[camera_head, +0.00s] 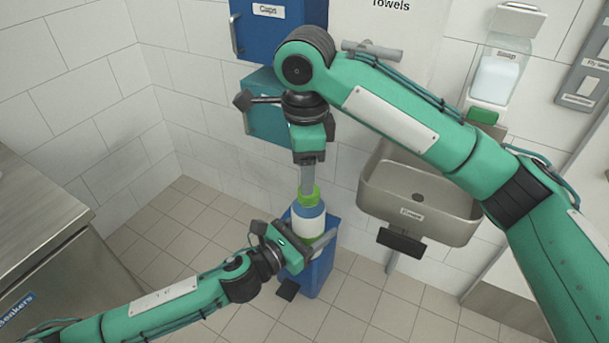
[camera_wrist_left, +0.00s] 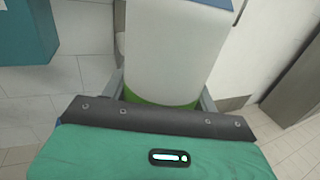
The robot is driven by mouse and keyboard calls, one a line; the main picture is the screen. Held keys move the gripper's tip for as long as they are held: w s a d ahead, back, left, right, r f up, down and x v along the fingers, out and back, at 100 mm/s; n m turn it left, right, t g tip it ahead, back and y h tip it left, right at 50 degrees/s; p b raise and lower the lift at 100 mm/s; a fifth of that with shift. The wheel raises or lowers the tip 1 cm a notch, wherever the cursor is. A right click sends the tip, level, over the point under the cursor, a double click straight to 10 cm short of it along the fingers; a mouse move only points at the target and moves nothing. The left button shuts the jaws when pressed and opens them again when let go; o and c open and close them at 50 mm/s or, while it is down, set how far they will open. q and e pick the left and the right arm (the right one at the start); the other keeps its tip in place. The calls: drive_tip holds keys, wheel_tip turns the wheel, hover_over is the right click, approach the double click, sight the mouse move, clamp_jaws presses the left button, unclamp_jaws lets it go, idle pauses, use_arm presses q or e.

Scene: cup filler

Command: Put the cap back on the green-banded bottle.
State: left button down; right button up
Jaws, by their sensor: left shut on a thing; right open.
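The bottle (camera_head: 309,226) is white with a blue upper part and a green band low down. It looks upright. My left gripper (camera_head: 318,241) is shut on its lower part. In the left wrist view, the white bottle body (camera_wrist_left: 175,50) and its green band (camera_wrist_left: 160,98) show between the fingers. A bright green cap (camera_head: 309,197) shows at the bottle's top; I cannot tell if it is fully seated. My right gripper (camera_head: 307,184) is open and points down directly above the cap, its fingertips close to it. Its fingers partly hide the cap.
A blue bin (camera_head: 323,272) stands on the floor behind and below the bottle. A metal sink (camera_head: 415,195) is on the wall at right. A steel counter (camera_head: 45,235) is at left.

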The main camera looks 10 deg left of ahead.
drive_tip(key=shift+c, duration=0.2)
drive_tip(key=n, duration=0.5)
drive_tip(key=shift+r+n, duration=0.3)
drive_tip(key=n, duration=0.4)
drive_tip(key=shift+r+n, duration=0.15)
drive_tip(key=shift+n, duration=0.15)
drive_tip(key=n, duration=0.6)
drive_tip(key=shift+r, duration=0.2)
drive_tip(key=n, duration=0.4)
drive_tip(key=shift+r+n, duration=0.2)
drive_tip(key=shift+n, duration=0.1)
drive_tip(key=n, duration=0.4)
drive_tip(key=shift+r+n, duration=0.15)
drive_tip(key=shift+n, duration=0.15)
drive_tip(key=n, duration=0.5)
drive_tip(key=shift+d+r+n, duration=0.15)
drive_tip(key=shift+r+n, duration=0.1)
drive_tip(key=shift+n, duration=0.15)
drive_tip(key=n, duration=0.6)
drive_tip(key=shift+w+d+r, duration=0.1)
drive_tip(key=shift+d+r, duration=0.05)
drive_tip(key=shift+r, duration=0.1)
drive_tip(key=n, duration=0.5)
drive_tip(key=shift+d+r, duration=0.1)
drive_tip(key=shift+r, duration=0.05)
